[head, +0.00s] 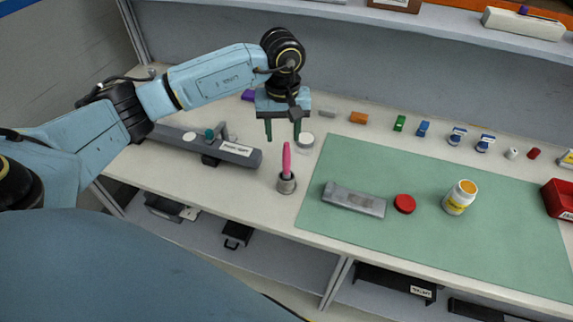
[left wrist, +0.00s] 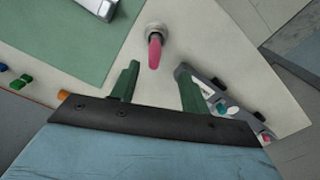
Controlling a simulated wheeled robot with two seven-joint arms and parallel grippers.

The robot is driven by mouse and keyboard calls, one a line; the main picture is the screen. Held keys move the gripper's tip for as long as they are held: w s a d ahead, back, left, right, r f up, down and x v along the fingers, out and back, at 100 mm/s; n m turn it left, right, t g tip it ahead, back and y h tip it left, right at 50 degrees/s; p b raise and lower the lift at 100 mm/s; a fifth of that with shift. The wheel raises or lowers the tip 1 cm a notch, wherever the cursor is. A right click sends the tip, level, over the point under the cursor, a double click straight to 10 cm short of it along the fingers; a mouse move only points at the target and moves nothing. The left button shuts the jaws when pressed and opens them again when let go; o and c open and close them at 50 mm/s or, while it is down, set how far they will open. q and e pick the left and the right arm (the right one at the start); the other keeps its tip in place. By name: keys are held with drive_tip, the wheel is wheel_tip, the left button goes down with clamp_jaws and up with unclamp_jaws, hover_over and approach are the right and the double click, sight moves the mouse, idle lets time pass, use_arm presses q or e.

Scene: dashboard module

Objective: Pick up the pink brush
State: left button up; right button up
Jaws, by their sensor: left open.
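The pink brush (head: 286,160) stands upright in a small grey metal cup (head: 287,184) on the white bench, just left of the green mat. My left gripper (head: 283,136) is open and points down above and slightly behind the brush, with nothing between its green fingers. In the left wrist view, the brush (left wrist: 155,52) and the rim of its cup (left wrist: 155,29) lie beyond the open fingertips of my left gripper (left wrist: 158,72), roughly midway between them. The fingers do not touch the brush. My right gripper is not in view.
A long grey tool (head: 210,144) lies left of the cup. A round white-lidded jar (head: 306,140) stands close behind right. Small coloured parts line the back.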

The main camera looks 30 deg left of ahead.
sight(287, 153)
use_arm(q)
drive_tip(key=f, duration=0.2)
drive_tip(key=f+p, duration=0.1)
drive_tip(key=f, duration=0.4)
drive_tip(key=shift+w+d+f, duration=0.25)
drive_tip(key=shift+w+d, duration=0.05)
drive_tip(key=shift+c, duration=0.3)
clamp_jaws()
